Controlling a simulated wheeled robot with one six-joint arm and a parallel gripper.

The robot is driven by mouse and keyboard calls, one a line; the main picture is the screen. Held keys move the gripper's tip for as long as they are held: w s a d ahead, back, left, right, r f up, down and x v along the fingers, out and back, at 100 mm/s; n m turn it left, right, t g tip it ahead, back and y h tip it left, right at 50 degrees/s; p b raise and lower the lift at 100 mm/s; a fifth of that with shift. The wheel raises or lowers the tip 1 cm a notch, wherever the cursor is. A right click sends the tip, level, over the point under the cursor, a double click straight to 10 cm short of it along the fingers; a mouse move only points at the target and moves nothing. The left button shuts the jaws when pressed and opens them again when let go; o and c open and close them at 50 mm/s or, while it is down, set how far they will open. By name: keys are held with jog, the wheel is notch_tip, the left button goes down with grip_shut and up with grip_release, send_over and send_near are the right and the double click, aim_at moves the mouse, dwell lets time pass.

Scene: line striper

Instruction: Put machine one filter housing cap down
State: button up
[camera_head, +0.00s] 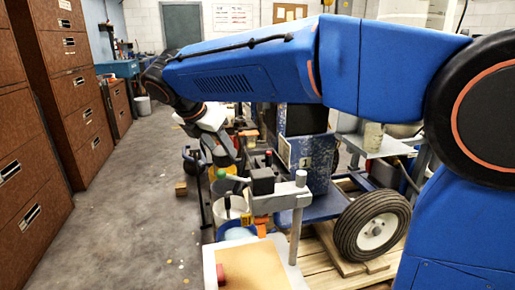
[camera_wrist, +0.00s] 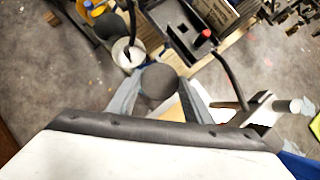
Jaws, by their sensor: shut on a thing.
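My gripper (camera_wrist: 159,78) is in the middle of the wrist view, its two grey fingers closed on either side of a round dark cap (camera_wrist: 160,88). The cap looks like the filter housing cap and is held above the floor and machine. In the head view my gripper (camera_head: 224,146) hangs over the striper at the middle, and the cap cannot be made out there. The blue line striper (camera_head: 322,150) carries a white plate that seems to read 1. The filter housing itself is not clearly visible.
A white pail (camera_head: 230,208) stands under the gripper area; it also shows in the wrist view (camera_wrist: 126,56). A tan-topped tray (camera_head: 262,262) with a red object (camera_head: 221,273) is in front. A wheel (camera_head: 371,227) stands at right. Brown cabinets (camera_head: 62,80) line the left; floor between is open.

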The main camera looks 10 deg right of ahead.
jog(key=shift+t+h, duration=0.4)
jog(key=w+d+f, duration=0.1)
jog(key=w+d, duration=0.3)
jog(key=w+d+f, duration=0.1)
jog(key=w+d, duration=0.4)
jog(key=w+d+f, duration=0.2)
jog(key=w+d, duration=0.2)
jog(key=shift+w+d, duration=0.15)
jog(key=shift+d, duration=0.1)
jog(key=shift+w+d+f, duration=0.1)
jog(key=shift+d+f, duration=0.05)
jog(key=shift+f, duration=0.4)
jog(key=shift+w+d+f, duration=0.1)
jog(key=shift+f, duration=0.45)
jog(key=shift+w+d+f, duration=0.1)
jog(key=shift+w, duration=0.05)
jog(key=shift+w+d+g+y, duration=0.3)
jog(key=shift+g+y, duration=0.25)
jog(key=shift+w+d+g+y, duration=0.25)
jog(key=shift+g+y, duration=0.3)
jog(key=shift+f, duration=0.65)
jog(key=shift+f, duration=0.15)
jog(key=o, duration=1.1)
